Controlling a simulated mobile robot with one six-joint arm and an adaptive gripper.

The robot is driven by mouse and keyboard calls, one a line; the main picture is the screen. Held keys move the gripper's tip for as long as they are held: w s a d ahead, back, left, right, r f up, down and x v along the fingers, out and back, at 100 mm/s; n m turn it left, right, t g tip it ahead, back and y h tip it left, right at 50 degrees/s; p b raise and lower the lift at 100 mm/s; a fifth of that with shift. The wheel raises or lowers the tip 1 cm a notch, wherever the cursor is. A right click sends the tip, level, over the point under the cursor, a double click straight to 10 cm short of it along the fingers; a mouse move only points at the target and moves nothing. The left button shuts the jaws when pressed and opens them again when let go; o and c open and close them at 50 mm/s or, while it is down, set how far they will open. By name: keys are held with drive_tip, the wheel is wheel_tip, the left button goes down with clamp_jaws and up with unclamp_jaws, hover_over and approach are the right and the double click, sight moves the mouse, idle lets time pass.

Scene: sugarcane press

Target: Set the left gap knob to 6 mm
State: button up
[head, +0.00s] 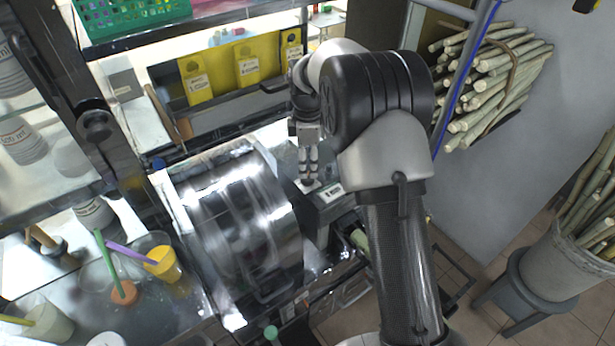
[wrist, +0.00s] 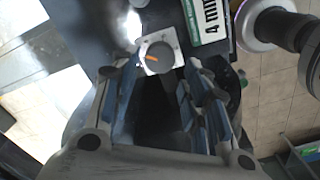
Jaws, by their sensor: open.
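In the wrist view a small round grey knob (wrist: 158,56) with an orange pointer line sits on a light square plate. I cannot tell from the label whether this is the left knob. My gripper (wrist: 157,88) is open, its two fingers on either side just below the knob in the picture, with nothing between them. In the head view my gripper (head: 308,168) points down at the dark block beside the shiny press housing (head: 235,215). A small label (head: 331,193) shows there; the knob is hard to make out.
A yellow cup (head: 163,264) and an orange cup (head: 124,292) with straws stand on the counter at left. Yellow signs (head: 246,70) hang behind the press. Sugarcane bundles (head: 495,80) are at right. A dark cylindrical part (wrist: 275,30) is close at right in the wrist view.

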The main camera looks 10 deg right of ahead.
sight(308, 180)
wheel_tip(308, 180, down, 5)
drive_tip(key=shift+r+b, duration=0.1)
drive_tip(key=shift+b, duration=0.3)
drive_tip(key=c, duration=0.8)
